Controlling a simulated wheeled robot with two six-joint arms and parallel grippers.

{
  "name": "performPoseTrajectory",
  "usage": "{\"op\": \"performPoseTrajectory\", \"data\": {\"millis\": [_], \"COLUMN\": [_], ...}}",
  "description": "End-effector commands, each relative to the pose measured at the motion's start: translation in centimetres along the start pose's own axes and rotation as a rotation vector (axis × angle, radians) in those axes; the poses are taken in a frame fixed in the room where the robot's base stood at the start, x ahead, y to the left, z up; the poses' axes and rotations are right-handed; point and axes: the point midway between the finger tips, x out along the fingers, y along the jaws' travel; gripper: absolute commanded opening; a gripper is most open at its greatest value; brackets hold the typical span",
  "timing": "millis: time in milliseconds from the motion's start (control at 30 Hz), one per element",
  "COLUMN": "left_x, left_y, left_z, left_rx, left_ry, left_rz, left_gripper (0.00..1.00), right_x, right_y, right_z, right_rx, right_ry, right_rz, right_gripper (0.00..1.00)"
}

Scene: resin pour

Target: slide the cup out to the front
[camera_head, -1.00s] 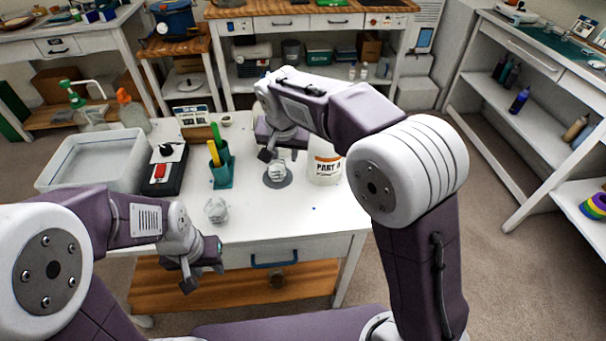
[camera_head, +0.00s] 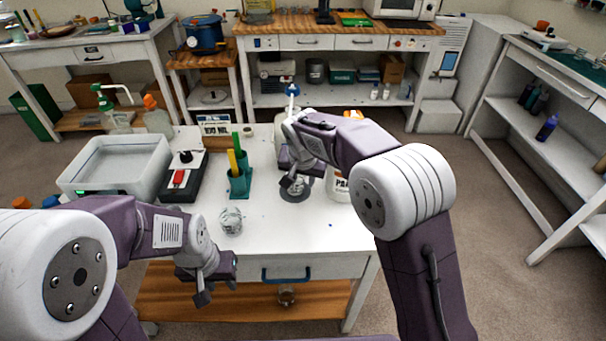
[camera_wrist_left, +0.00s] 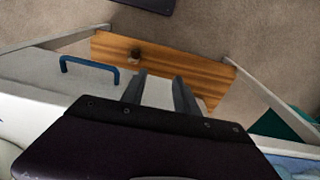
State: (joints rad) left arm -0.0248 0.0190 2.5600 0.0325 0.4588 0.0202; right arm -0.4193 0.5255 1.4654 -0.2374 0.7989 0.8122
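In the head view, a small pale cup (camera_head: 298,188) stands on a dark grey disc (camera_head: 296,199) near the middle of the white table (camera_head: 310,236). My right gripper (camera_head: 296,180) is directly above and at the cup, pointing down. It hides the cup's upper part, and I cannot tell whether its fingers touch it. My left gripper (camera_head: 218,284) is in front of the table's front edge, away from the cup. In the left wrist view its two fingers (camera_wrist_left: 160,92) are apart with nothing between them.
A crumpled whitish object (camera_head: 231,220) lies left of the cup. A teal holder (camera_head: 240,184) with sticks stands behind it. A white "PART" tub (camera_head: 338,185) stands close right of the cup, partly behind my right arm.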

Motion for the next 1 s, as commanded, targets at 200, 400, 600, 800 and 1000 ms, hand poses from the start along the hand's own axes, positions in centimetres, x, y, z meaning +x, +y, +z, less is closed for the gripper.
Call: {"op": "performPoseTrajectory", "data": {"millis": [200, 400, 600, 800, 1000], "left_x": [0.14, 0.13, 0.13, 0.12, -0.2], "left_y": [0.0, 0.0, 0.0, 0.0, 0.0], "left_z": [0.01, 0.01, 0.01, 0.01, -0.02], "left_rx": [0.0, 0.0, 0.0, 0.0, 0.0], "left_ry": [0.0, 0.0, 0.0, 0.0, 0.0], "left_rz": [0.0, 0.0, 0.0, 0.0, 0.0], "left_gripper": [0.36, 0.36, 0.36, 0.36, 0.36], "right_x": [0.79, 0.76, 0.75, 0.75, 0.77], "right_y": [0.0, 0.0, 0.01, 0.02, 0.23], "right_z": [-0.04, -0.04, -0.03, -0.02, -0.27], "right_rx": [0.0, 0.0, 0.0, 0.0, -0.001], "right_ry": [0.001, 0.001, 0.001, 0.0, -0.001], "right_rz": [-0.001, 0.0, 0.0, 0.0, 0.0], "right_gripper": [0.33, 0.3, 0.0, 0.0, 0.0]}}
